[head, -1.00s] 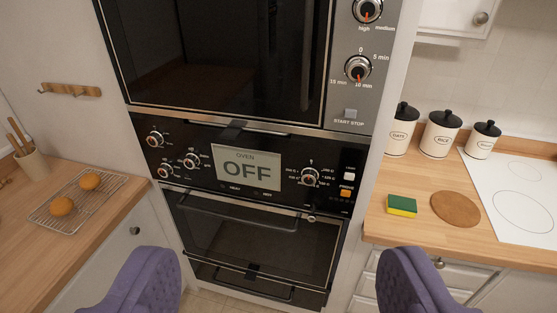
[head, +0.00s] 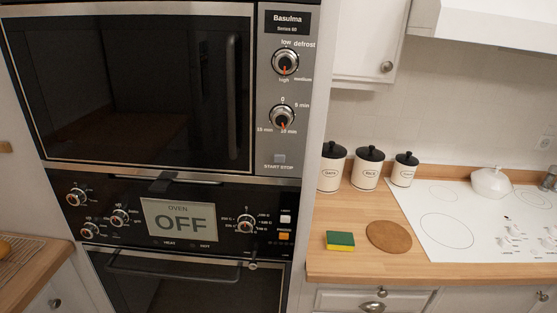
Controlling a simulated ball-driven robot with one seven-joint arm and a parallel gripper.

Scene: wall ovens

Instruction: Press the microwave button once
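The microwave (head: 135,85) is built into the wall at the upper left, with its dark glass door shut. Its grey control panel (head: 270,100) is to the right of the door. My gripper is not in view.
Below is the oven panel (head: 135,237), with knobs, a display (head: 178,220) reading OFF, and white and orange buttons. On the right counter (head: 345,268) are a sponge (head: 340,241), a round brown board (head: 389,236), several canisters (head: 368,170) and a white cooktop (head: 450,225).

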